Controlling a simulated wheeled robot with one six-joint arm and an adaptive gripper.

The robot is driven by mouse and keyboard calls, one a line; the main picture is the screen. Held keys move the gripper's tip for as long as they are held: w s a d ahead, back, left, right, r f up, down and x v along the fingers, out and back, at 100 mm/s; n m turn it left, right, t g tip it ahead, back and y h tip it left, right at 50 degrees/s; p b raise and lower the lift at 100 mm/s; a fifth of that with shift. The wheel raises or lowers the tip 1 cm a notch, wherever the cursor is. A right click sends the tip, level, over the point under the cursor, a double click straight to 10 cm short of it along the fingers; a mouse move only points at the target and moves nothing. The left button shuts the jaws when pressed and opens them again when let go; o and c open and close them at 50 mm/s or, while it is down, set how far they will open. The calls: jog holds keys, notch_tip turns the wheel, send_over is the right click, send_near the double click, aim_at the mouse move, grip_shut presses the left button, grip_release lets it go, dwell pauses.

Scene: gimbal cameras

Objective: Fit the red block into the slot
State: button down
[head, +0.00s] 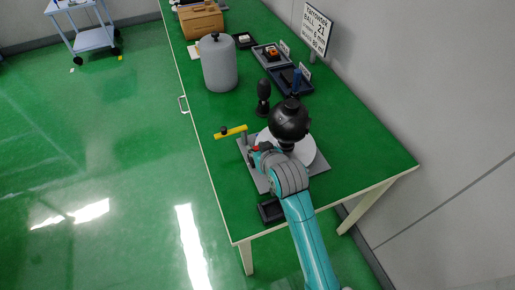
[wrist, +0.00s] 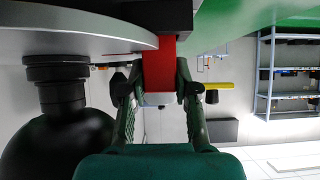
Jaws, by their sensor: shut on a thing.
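The red block (wrist: 160,62) is between the two fingers of my gripper (wrist: 160,88) in the wrist view, and the fingers are shut on it. Its far end meets or overlaps a dark part (wrist: 160,14) beside the rim of a grey disc (wrist: 80,25). I cannot make out the slot, nor tell whether the block is inside it. In the head view, my gripper (head: 255,153) is at the left side of the white disc (head: 311,152) on a grey base plate (head: 319,171). A bit of red shows there; my arm hides much of the rest.
A yellow bar (head: 231,131) sticks out left of the fixture. A black ball (head: 289,119) stands over the disc. Behind are a black-handled object (head: 263,97), a grey cylinder (head: 220,66) and trays (head: 291,84). A small dark tray (head: 271,210) lies in front. The right table side is clear.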

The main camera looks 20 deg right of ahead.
jog(key=shift+f, duration=0.1)
jog(key=c, duration=0.9)
grip_release()
jog(key=shift+o, duration=0.2)
jog(key=v, duration=1.2)
jog(key=shift+s, duration=0.1)
